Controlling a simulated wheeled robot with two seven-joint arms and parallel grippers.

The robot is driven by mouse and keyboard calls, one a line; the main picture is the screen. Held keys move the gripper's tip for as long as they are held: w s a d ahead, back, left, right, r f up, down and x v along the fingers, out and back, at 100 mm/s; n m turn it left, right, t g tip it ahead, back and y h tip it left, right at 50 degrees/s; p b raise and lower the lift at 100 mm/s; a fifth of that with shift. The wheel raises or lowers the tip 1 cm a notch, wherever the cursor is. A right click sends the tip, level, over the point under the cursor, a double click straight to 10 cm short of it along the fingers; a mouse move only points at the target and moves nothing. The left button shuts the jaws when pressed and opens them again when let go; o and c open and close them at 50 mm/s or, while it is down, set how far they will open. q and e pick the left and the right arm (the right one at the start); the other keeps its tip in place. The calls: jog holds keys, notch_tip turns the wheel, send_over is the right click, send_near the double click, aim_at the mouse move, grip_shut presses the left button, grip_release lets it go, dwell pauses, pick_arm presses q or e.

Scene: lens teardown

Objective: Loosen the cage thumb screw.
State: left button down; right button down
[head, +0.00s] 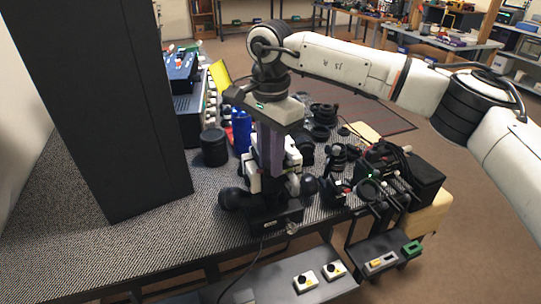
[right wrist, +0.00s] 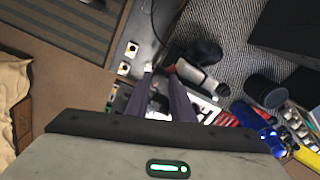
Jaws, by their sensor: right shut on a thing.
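My right gripper (head: 277,172) reaches down from above into a black and white device at the table's front edge. The device has a dark base (head: 268,218), white side parts (head: 253,178) and round black ends at left (head: 236,199) and right. In the right wrist view my gripper's two long dark fingers (right wrist: 160,74) come close together over the device. They are shut on a small part, which I take to be the cage thumb screw. The fingers hide it in the head view, and it is too small to make out in the wrist view. My left gripper is not in view.
A tall dark block (head: 110,100) fills the left. A black cylinder (head: 214,147) and a blue bottle (head: 241,130) stand behind the device. Camera parts and lenses (head: 323,113) crowd the right. A lower shelf (head: 265,285) holds small boxes with buttons. The table's left front is clear.

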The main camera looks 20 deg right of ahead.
jog(key=n, duration=0.5)
jog(key=shift+r, duration=0.1)
dwell(0.5)
jog(key=c, duration=1.5)
grip_release()
jog(key=shift+c, duration=0.2)
notch_tip(320, 180, up, 10)
jog(key=shift+r, duration=0.15)
